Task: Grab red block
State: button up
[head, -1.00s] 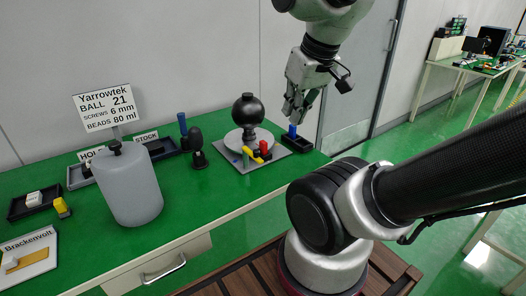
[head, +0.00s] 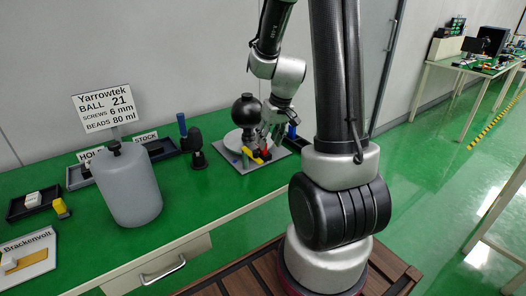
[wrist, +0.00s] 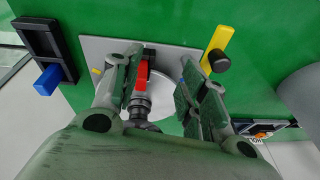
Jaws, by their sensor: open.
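The red block (head: 266,153) is at the front right of the grey plate on the green bench, partly covered by my gripper (head: 264,143). In the wrist view the red block (wrist: 142,75) shows between the fingers of my gripper (wrist: 166,72), close beside the left finger. The right finger is well apart from it. The fingers are open and hold nothing. Whether the left finger touches the block cannot be told.
The grey plate (wrist: 100,48) also carries a yellow piece (head: 256,159) and a black ball on a stand (head: 246,110). A grey canister (head: 128,185) stands left on the bench.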

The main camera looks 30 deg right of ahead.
jog(key=shift+n+t+h, duration=0.4)
jog(key=shift+n+t, duration=0.4)
jog(key=shift+t, duration=0.1)
jog(key=w+f, duration=0.2)
jog(key=w+d+f, duration=0.1)
jog(key=w, duration=0.1)
jog(key=w+f, duration=0.2)
jog(key=shift+w+d+f, duration=0.2)
jog(key=shift+d+f, duration=0.15)
jog(key=shift+d, duration=0.05)
grip_shut()
